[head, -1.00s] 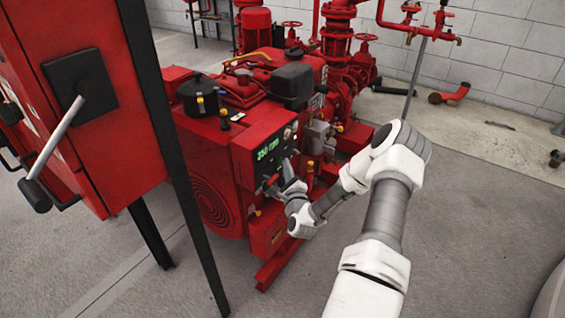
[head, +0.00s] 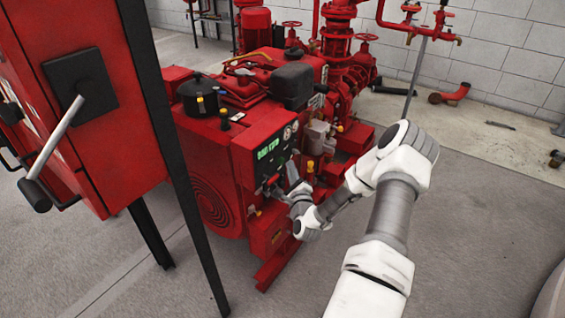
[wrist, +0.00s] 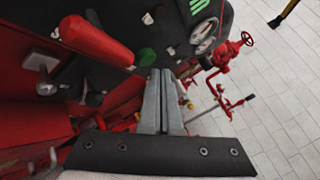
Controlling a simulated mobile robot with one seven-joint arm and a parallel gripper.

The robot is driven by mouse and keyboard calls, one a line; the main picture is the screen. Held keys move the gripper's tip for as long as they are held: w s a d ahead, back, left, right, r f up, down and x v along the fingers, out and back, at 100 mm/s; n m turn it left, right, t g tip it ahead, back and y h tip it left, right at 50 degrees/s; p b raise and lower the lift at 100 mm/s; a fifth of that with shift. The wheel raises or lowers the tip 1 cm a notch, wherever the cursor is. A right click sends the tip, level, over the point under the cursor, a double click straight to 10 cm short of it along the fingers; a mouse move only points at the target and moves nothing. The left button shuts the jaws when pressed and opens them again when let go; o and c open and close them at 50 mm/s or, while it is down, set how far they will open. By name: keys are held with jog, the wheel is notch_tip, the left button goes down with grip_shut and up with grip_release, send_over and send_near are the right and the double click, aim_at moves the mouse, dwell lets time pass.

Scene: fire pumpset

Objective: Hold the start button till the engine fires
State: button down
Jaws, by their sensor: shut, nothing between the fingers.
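The red engine set (head: 210,170) carries a black control panel with a lit green display (head: 268,148). In the wrist view, a round green button (wrist: 146,56) shows on the panel, likely the start button; I can read no label on it. My gripper (wrist: 160,72) is shut and empty, with its fingertips just below and right of the button in that view. I cannot tell whether they touch the panel. In the head view, my gripper (head: 283,190) is at the panel's lower part, and the button cannot be made out there.
A red handle (wrist: 97,40) sticks out left of the button in the wrist view. Gauges (wrist: 204,36) sit to the right. A red cabinet (head: 85,100) with a lever stands close at left in the head view. The floor at right is open.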

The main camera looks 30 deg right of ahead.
jog(key=shift+s+d, duration=0.3)
jog(key=shift+s, duration=0.5)
jog(key=shift+s+d, duration=0.35)
jog(key=shift+s, duration=0.4)
jog(key=shift+s+d, duration=0.3)
jog(key=shift+s, duration=0.5)
